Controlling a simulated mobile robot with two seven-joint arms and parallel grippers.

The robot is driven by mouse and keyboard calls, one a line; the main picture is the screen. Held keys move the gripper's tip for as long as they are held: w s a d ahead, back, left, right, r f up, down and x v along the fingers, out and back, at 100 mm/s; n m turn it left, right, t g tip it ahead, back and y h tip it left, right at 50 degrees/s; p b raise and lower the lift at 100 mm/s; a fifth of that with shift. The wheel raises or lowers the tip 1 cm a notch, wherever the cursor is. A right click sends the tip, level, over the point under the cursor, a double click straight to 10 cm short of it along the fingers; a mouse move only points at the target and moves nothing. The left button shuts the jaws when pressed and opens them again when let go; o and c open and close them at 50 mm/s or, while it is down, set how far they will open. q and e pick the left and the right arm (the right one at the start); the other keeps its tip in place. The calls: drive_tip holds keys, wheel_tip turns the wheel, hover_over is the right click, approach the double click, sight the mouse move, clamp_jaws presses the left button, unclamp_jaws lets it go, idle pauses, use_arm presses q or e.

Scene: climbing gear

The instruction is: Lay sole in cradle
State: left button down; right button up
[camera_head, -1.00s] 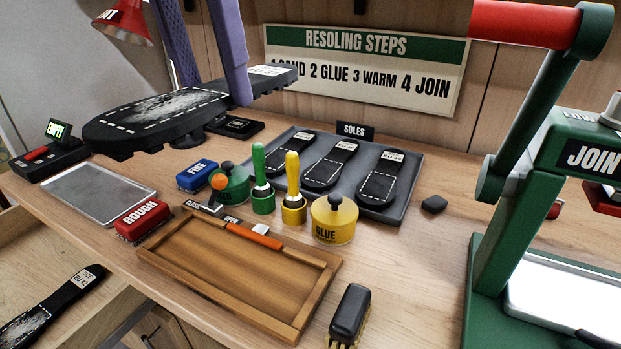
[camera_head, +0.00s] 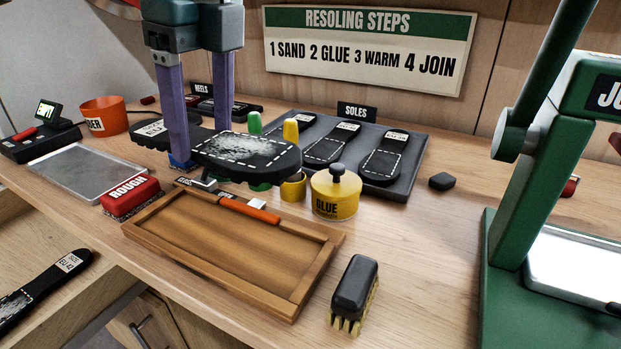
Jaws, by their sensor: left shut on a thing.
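My left gripper (camera_head: 204,146), with purple fingers, is shut on a black sole (camera_head: 250,152) with a white scuffed patch and a dashed outline. The sole is held roughly level above the bench, its wide end to the right, above the back edge of a shallow wooden tray (camera_head: 150,238). The tray has a raised rim and an empty floor; an orange-handled tool (camera_head: 248,210) lies along its back rim. No label marks a cradle, so I cannot tell for sure that this tray is it. My right gripper is out of view.
A yellow glue pot (camera_head: 334,196) stands behind the wooden tray, a brush (camera_head: 354,292) at its right. A red ROUGH block (camera_head: 130,195) is at its left. A grey tray (camera_head: 408,188) of soles lies behind. A green press (camera_head: 505,240) stands right. Another sole (camera_head: 42,288) lies lower left.

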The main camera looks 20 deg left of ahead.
sight(223, 237)
use_arm(q)
wheel_tip(223, 237, down, 13)
drive_tip(key=shift+r+b, duration=0.1)
drive_tip(key=shift+b, duration=0.5)
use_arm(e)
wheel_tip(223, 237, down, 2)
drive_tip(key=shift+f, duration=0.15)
use_arm(q)
drive_tip(key=shift+c, duration=1.8)
unclamp_jaws()
drive_tip(key=r, duration=0.4)
drive_tip(key=d+r+p, duration=0.1)
drive_tip(key=r, duration=0.3)
drive_tip(key=r+p, duration=0.1)
drive_tip(key=r, duration=0.3)
drive_tip(key=shift+d, duration=0.4)
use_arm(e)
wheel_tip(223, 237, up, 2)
